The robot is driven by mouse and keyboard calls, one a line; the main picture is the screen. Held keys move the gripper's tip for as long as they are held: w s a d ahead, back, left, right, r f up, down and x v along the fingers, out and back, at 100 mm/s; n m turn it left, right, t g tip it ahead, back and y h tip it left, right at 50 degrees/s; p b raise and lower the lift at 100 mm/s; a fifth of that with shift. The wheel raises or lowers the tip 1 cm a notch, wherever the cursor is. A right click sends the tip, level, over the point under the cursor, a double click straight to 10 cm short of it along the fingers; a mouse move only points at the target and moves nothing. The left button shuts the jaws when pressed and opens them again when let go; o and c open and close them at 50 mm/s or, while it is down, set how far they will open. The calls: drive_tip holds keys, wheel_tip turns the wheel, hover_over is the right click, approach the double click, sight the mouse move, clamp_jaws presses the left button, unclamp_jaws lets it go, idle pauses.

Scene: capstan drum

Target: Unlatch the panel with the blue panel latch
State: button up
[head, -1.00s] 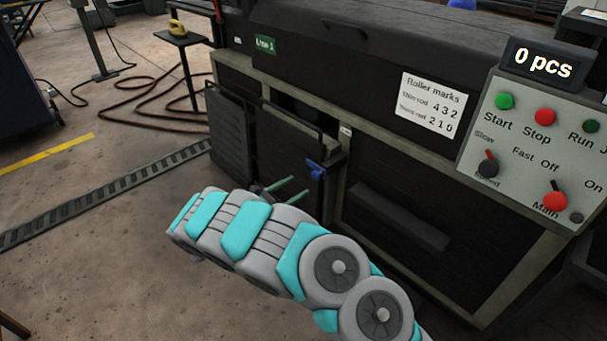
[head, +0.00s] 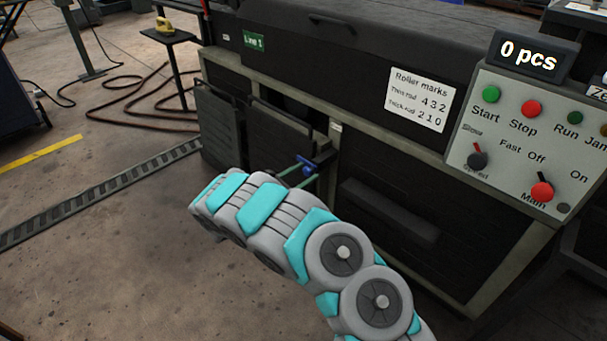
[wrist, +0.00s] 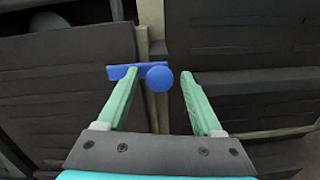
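The blue panel latch (head: 308,168) is at the right edge of a dark panel (head: 272,142) on the machine's front. In the wrist view the latch (wrist: 159,79) has a round knob and a flat bar lying roughly level to its left. My gripper (head: 299,178) is at the latch in the head view. In the wrist view my gripper (wrist: 159,77) is open, with the knob between its fingertips. The left finger crosses in front of the bar. A gap shows between the knob and the right finger. I cannot tell whether either finger touches the latch.
A second dark panel (head: 222,122) stands out at the left. A dark horizontal bar (head: 390,212) is on the front to the right. The control box (head: 520,140) with knobs and buttons is further right. The floor (head: 110,260) at the left is open.

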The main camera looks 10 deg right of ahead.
clamp_jaws()
idle(0.3)
idle(0.9)
